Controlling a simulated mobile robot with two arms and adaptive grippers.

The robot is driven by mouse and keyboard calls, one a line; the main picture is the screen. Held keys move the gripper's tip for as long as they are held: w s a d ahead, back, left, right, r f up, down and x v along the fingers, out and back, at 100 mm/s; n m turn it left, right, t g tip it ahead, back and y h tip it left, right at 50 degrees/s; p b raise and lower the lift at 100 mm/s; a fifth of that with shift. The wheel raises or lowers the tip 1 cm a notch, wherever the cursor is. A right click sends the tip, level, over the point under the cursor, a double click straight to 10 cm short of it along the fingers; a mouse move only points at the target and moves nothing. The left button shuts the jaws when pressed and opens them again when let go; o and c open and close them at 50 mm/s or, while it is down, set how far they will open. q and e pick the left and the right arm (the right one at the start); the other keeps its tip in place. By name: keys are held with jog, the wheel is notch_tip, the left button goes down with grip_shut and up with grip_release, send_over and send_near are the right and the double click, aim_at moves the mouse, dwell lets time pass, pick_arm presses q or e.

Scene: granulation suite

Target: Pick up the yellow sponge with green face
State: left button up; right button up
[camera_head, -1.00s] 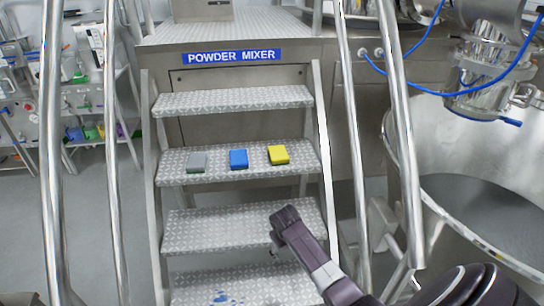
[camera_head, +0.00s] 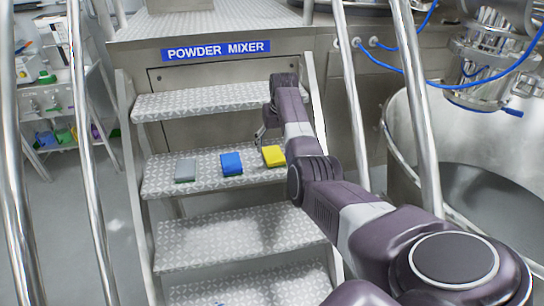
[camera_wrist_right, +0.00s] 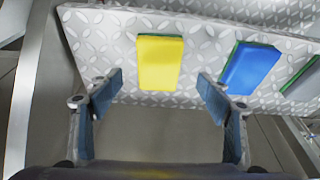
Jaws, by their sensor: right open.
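The yellow sponge (camera_head: 272,156) lies flat on a stair tread, at the right of a row of three sponges. A thin strip of its green face shows along its edge in the right wrist view (camera_wrist_right: 160,62). My right gripper (camera_head: 260,136) is above that tread, close to the yellow sponge. In the right wrist view its two fingers (camera_wrist_right: 160,88) are spread apart, with the sponge ahead of the gap and nothing between them. My arm hides part of the tread to the right of the sponge. My left gripper is not in view.
A blue sponge (camera_head: 231,164) and a grey sponge (camera_head: 185,171) lie left of the yellow one on the same tread (camera_head: 205,176). Metal handrails (camera_head: 356,110) flank the stairs. Another tread (camera_head: 205,100) is above. A steel vessel (camera_head: 405,150) stands at the right.

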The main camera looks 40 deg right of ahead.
aim_at(274, 154)
jog(key=shift+d+b+x, duration=0.2)
jog(key=shift+b+x, duration=0.35)
jog(key=shift+x, duration=2.3)
jog(key=shift+r, duration=0.1)
jog(key=c, duration=1)
